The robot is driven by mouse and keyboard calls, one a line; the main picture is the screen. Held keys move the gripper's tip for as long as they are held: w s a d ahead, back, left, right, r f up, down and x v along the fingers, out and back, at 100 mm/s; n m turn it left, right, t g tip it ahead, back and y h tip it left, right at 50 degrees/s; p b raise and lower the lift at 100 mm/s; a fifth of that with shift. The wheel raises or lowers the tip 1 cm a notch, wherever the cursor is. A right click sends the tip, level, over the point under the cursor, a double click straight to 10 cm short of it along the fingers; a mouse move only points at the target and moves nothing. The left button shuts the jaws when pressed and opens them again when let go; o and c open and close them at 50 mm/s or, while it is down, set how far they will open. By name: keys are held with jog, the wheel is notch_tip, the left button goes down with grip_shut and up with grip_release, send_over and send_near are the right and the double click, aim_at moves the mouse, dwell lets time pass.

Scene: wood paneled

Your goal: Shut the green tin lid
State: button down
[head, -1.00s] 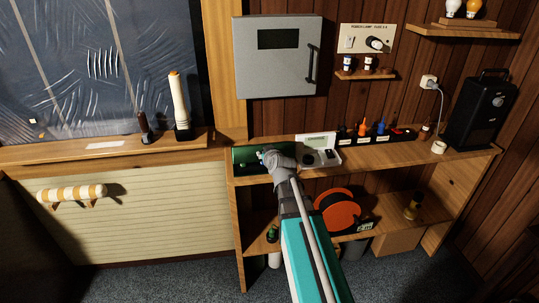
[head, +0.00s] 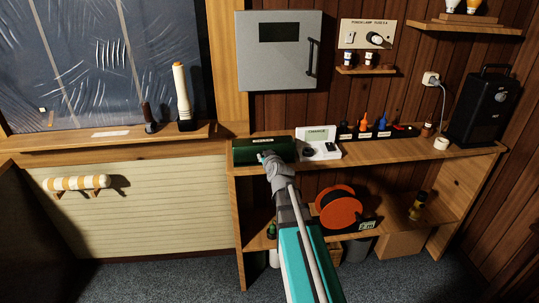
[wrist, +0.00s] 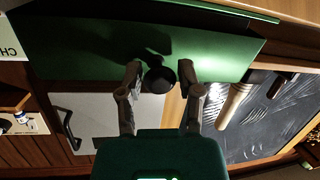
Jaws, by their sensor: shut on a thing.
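The green tin (head: 240,155) sits at the left end of the wooden shelf top, beside the white calendar-like box. Its green lid (head: 284,149) shows as a dark green face with a small pale label near its top edge. The lid's broad green face fills the top of the wrist view (wrist: 90,50). A round black knob (wrist: 158,79) stands out from it. My gripper (head: 266,156) is at the front of the tin, its two fingers on either side of the knob in the wrist view (wrist: 160,72). I cannot tell whether the lid is fully down.
A white box with a display (head: 318,142) stands close to the right of the tin. A black tray (head: 372,133) of coloured items is further right, then a black speaker-like box (head: 482,108). A grey cabinet (head: 278,70) hangs above, and a window ledge (head: 110,140) lies left.

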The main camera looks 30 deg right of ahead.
jog(key=shift+s+a+f+b, duration=0.2)
jog(key=shift+f+b, duration=0.1)
jog(key=shift+f, duration=0.2)
jog(key=shift+s+a+f+b, duration=0.1)
jog(key=shift+s+f+b, duration=0.15)
jog(key=shift+f, duration=0.2)
jog(key=shift+c, duration=1.5)
grip_release()
jog(key=shift+w+d, duration=0.1)
jog(key=shift+d, duration=0.05)
